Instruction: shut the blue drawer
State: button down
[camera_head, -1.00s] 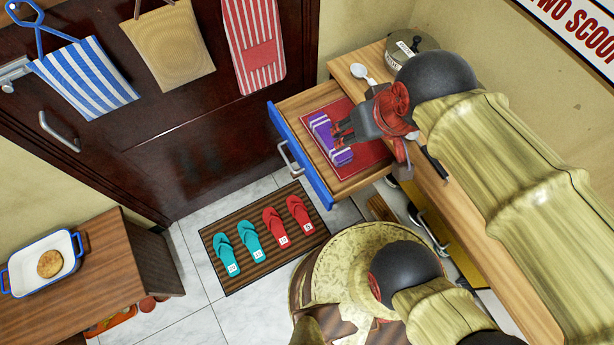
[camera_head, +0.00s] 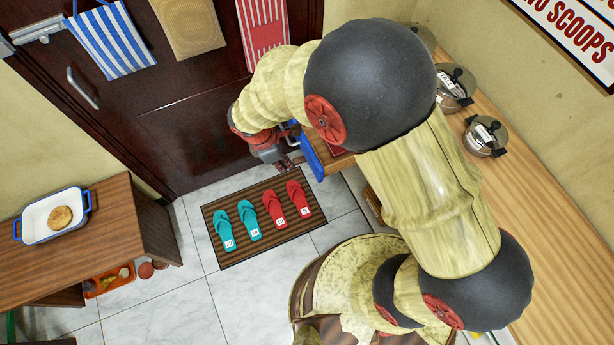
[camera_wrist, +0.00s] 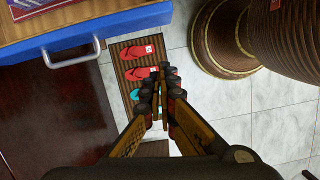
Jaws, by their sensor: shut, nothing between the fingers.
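The blue drawer (camera_head: 312,158) stands open from the wooden counter, its blue front facing the door side. My arm hides most of it in the head view. In the wrist view its blue front (camera_wrist: 125,22) and grey bar handle (camera_wrist: 70,50) show at the upper left, with a purple item on a red mat inside. My gripper (camera_head: 288,166) is in front of the drawer front in the head view, close to it; I cannot tell whether they touch. In the wrist view the gripper (camera_wrist: 160,95) is shut and empty, pointing down over the floor, to the right of the handle.
A striped mat (camera_head: 262,245) with teal and red flip-flops lies on the tiled floor below. A dark door (camera_head: 190,125) with hanging towels stands behind. Lidded pots (camera_head: 485,136) stand on the counter (camera_head: 535,225). A brown side table (camera_head: 110,215) holds a white dish.

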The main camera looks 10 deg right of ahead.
jog(key=w+d+f+n+b, duration=0.1)
jog(key=w+d+f+b, duration=0.1)
jog(key=d+f+b, duration=0.3)
jog(key=shift+w+d+f+n, duration=0.25)
jog(key=shift+d+f+n, duration=0.15)
jog(key=shift+f, duration=1.85)
jog(key=shift+d, duration=0.1)
jog(key=w+d+p, duration=0.2)
jog(key=d+p, duration=0.1)
jog(key=d, duration=0.5)
jog(key=w+d+p, duration=0.3)
jog(key=d, duration=0.6)
jog(key=w+d+p, duration=0.2)
jog(key=d+p, duration=0.1)
jog(key=d, duration=0.5)
jog(key=shift+w+d, duration=0.25)
jog(key=shift+d, duration=0.1)
